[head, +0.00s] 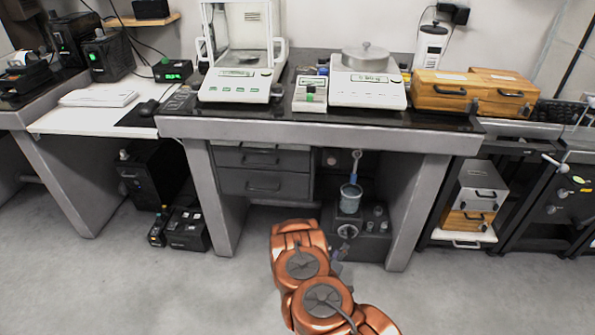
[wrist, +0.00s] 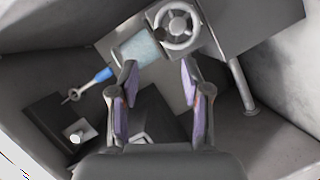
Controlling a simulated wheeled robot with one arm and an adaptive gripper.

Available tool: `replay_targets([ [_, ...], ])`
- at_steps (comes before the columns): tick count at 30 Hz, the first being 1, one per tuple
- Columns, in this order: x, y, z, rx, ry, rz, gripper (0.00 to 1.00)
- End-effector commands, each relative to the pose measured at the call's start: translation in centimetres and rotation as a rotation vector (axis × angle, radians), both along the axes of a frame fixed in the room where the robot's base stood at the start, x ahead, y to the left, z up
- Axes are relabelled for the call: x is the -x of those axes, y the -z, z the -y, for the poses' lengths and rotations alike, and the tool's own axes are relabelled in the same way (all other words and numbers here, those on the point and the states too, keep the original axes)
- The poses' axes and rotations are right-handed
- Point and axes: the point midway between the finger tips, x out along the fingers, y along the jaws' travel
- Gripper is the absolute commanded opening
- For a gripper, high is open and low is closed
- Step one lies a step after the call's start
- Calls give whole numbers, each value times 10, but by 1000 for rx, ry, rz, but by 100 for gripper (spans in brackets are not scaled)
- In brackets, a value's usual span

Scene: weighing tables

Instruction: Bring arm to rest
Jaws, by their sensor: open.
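My arm (head: 303,264), orange with grey joint caps, is folded low in front of the weighing table (head: 330,130). My gripper shows in the wrist view (wrist: 158,95) with its two purple-padded fingers apart and nothing between them. In the head view the gripper is small and mostly hidden by the arm. A glass beaker (head: 351,198) with a blue-handled tool (head: 354,168) stands on a dark grey device under the table. The wrist view shows the beaker (wrist: 139,50) beyond the left fingertip and the blue handle (wrist: 104,74) to the left.
The table top holds an enclosed balance (head: 240,60), an open balance (head: 367,82) and wooden boxes (head: 470,92). Drawers (head: 262,172) and table legs bound the space under the table. The floor (head: 130,290) at the front left is clear.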

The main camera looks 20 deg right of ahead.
Motion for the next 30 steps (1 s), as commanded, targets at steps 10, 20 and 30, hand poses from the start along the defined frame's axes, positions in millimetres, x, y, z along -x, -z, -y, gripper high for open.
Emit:
replay_targets([
  [10, -21, -1, -29, -172, 3, -16, 48],
  [20, -60, -26, -108, -544, -21, -73, 48],
  [30, -71, -80, -188, -855, -69, -182, 48],
])
